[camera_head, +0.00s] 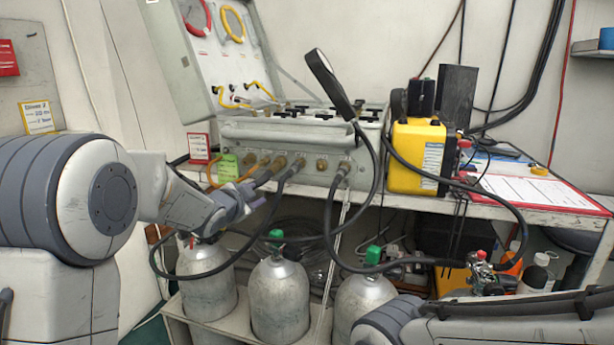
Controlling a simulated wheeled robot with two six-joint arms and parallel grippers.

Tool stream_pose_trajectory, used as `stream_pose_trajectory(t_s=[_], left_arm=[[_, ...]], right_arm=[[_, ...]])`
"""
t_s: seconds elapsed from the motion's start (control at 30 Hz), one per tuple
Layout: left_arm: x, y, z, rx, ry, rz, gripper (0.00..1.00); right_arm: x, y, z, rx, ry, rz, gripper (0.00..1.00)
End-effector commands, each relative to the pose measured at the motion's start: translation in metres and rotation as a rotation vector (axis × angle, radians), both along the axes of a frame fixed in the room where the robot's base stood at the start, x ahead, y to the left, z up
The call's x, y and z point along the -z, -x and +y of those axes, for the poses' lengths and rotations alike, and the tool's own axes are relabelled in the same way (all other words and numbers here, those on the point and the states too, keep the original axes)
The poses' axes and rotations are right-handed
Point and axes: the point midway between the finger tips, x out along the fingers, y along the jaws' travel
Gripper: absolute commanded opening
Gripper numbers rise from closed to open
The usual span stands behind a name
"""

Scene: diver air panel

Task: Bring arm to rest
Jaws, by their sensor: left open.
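My left arm comes in from the left edge. Its gripper (246,198) is open in front of the grey air panel (245,132), low by the brass fittings on the panel's front. A black hose (285,183) runs from a fitting just right of the fingers. The fingers overlap the hoses in the picture; I cannot tell whether they touch any. No object shows clearly between them. My right arm shows only as links at the bottom right; its gripper is not in view.
Several grey cylinders (280,300) stand in a rack below the bench (450,203). Black hoses loop down in front of the bench and cylinders. A yellow box (415,158) and a red-edged paper board (535,190) sit on the bench. Bottles (537,275) stand at the lower right.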

Motion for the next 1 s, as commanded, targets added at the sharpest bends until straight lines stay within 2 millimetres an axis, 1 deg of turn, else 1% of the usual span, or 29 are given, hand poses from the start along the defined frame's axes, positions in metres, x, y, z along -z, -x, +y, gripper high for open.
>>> stream_pose_trajectory(t_s=[0.03,0.07,0.1,0.17,0.2,0.23,0.27,0.3,0.37,0.4,0.47,0.5,0.57,0.6,0.67,0.7,0.77,0.8,0.83,0.87,0.9,0.97,1.0], left_arm=[[0.010,0.028,-0.033,-0.010,0.046,0.103,0.43],[0.020,0.045,-0.046,-0.027,0.073,0.172,0.43],[0.032,0.069,-0.061,-0.046,0.103,0.257,0.43],[0.050,0.106,-0.081,-0.074,0.139,0.384,0.43],[0.061,0.133,-0.092,-0.090,0.157,0.467,0.43],[0.070,0.153,-0.099,-0.104,0.168,0.526,0.43],[0.077,0.174,-0.105,-0.117,0.176,0.585,0.43],[0.088,0.201,-0.113,-0.134,0.184,0.663,0.43],[0.101,0.243,-0.121,-0.157,0.191,0.775,0.43],[0.109,0.269,-0.124,-0.173,0.191,0.844,0.43],[0.119,0.305,-0.127,-0.194,0.188,0.936,0.43],[0.124,0.327,-0.128,-0.207,0.182,0.991,0.43],[0.131,0.358,-0.127,-0.225,0.171,1.068,0.43],[0.135,0.377,-0.126,-0.237,0.160,1.114,0.43],[0.140,0.405,-0.124,-0.254,0.145,1.181,0.43],[0.143,0.422,-0.122,-0.264,0.133,1.223,0.43],[0.146,0.448,-0.118,-0.280,0.112,1.284,0.43],[0.148,0.464,-0.114,-0.291,0.098,1.324,0.43],[0.141,0.471,-0.112,-0.298,0.093,1.341,0.43],[0.127,0.467,-0.113,-0.300,0.098,1.335,0.43],[0.117,0.466,-0.113,-0.301,0.098,1.333,0.43],[0.105,0.465,-0.113,-0.300,0.098,1.333,0.43],[0.095,0.465,-0.113,-0.300,0.098,1.333,0.43]], right_arm=[[0.000,0.000,0.000,0.000,0.000,0.000,0.50],[0.000,0.000,0.000,0.000,0.000,0.000,0.50],[0.000,0.000,0.000,0.000,0.000,0.000,0.50],[0.000,0.000,0.000,0.000,0.000,0.000,0.50],[0.000,0.000,0.000,0.000,0.000,0.000,0.50],[0.000,0.000,0.000,0.000,0.000,0.000,0.50],[0.000,0.000,0.000,0.000,0.000,0.000,0.50],[0.000,0.000,0.000,0.000,0.000,0.000,0.50],[0.000,0.000,0.000,0.000,0.000,0.000,0.50],[0.000,0.000,0.000,0.000,0.000,0.000,0.50],[0.000,0.000,0.000,0.000,0.000,0.000,0.50],[0.000,0.000,0.000,0.000,0.000,0.000,0.50],[0.000,0.000,0.000,0.000,0.000,0.000,0.50],[0.000,0.000,0.000,0.000,0.000,0.000,0.50],[0.000,0.000,0.000,0.000,0.000,0.000,0.50],[0.000,0.000,0.000,0.000,0.000,0.000,0.50],[0.000,0.000,0.000,0.000,0.000,0.000,0.50],[0.000,0.000,0.000,0.000,0.000,0.000,0.50],[-0.008,0.000,0.000,0.000,0.001,0.001,0.50],[-0.021,0.000,0.000,0.000,0.001,0.001,0.50],[-0.031,0.000,0.000,0.000,0.000,0.000,0.50],[-0.044,0.000,0.000,0.000,-0.001,-0.001,0.50],[-0.053,0.000,0.000,0.000,-0.001,-0.001,0.50]])
